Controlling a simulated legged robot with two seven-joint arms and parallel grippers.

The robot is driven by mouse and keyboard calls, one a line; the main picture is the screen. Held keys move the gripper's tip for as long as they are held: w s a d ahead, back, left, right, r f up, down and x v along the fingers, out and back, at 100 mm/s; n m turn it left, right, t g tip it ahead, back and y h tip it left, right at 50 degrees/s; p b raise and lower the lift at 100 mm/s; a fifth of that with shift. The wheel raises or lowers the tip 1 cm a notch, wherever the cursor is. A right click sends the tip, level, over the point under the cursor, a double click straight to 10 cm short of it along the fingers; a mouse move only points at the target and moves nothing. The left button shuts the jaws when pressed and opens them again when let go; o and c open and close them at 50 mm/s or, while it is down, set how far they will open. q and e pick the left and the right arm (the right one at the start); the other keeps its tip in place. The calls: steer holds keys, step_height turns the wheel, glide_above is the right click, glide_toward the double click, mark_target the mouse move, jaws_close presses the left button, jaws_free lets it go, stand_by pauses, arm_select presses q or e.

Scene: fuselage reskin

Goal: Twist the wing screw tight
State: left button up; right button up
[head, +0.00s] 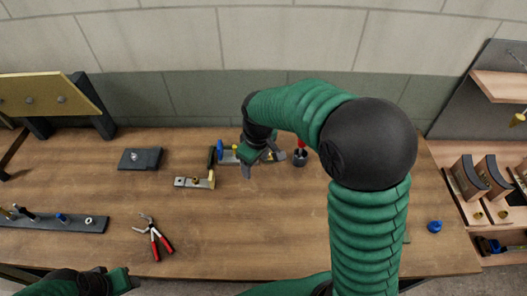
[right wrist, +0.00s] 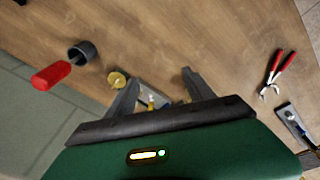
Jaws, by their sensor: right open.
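My right gripper (head: 262,163) hangs above a grey metal fixture plate (head: 225,157) at the middle of the bench. In the right wrist view the gripper (right wrist: 160,92) is open and empty, with its fingers apart. A small brass-yellow piece (right wrist: 151,102), likely the wing screw, shows between the fingers on the plate, partly hidden by the gripper body. A round brass knob (right wrist: 118,79) lies just outside the left finger in that view. A blue piece (head: 219,146) stands at the plate's left end. My left gripper (head: 118,280) is at the lower left edge; its fingers do not show.
A dark cup (head: 300,158) holding a red-handled tool stands right of the fixture. A brass-ended clamp (head: 195,182), a dark block (head: 140,158) and red pliers (head: 154,238) lie to the left. A blue knob (head: 434,227) lies far right. The bench front centre is clear.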

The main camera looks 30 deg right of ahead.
steer(key=w+d+r+n+g+b, duration=0.25)
steer(key=w+d+n, duration=0.55)
steer(key=w+d, duration=0.45)
steer(key=shift+m+t, duration=0.3)
steer(key=shift+t, duration=0.05)
steer(key=f, duration=1.6)
steer(key=shift+s+f, duration=0.2)
steer(key=shift+s, duration=0.15)
steer(key=shift+c, duration=0.3)
steer(key=shift+a, duration=0.1)
steer(key=shift+c, duration=1.1)
steer(key=shift+r, duration=0.1)
jaws_close()
